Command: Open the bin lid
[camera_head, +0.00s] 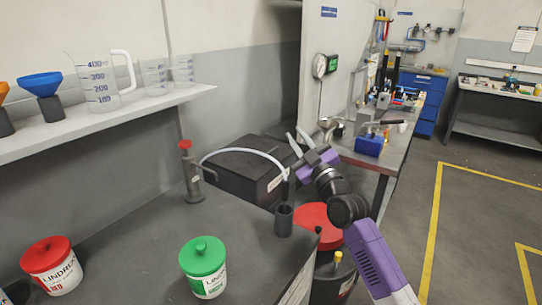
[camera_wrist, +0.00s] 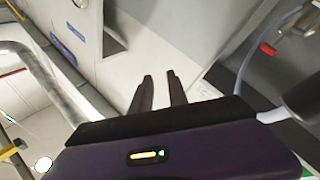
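A round red lid (camera_head: 318,222) lies low beside the right edge of the dark workbench, above what looks like a dark bin (camera_head: 335,277). My arm and the bench hide part of both. I cannot tell whether the lid is fully seated. My gripper (camera_head: 295,133) is up and to the left of the red lid, in front of a black box. Its two fingers stand apart with nothing between them, as the wrist view also shows (camera_wrist: 159,75). The wrist view faces the wall, and no bin shows there.
The dark bench (camera_head: 135,255) carries a red-lidded tub (camera_head: 52,268), a green-lidded tub (camera_head: 204,270), a dark cup (camera_head: 284,221) and a dispenser with a hose (camera_head: 190,175). The black box (camera_head: 240,172) stands behind. A cluttered workbench (camera_head: 390,150) is at right. The floor right is clear.

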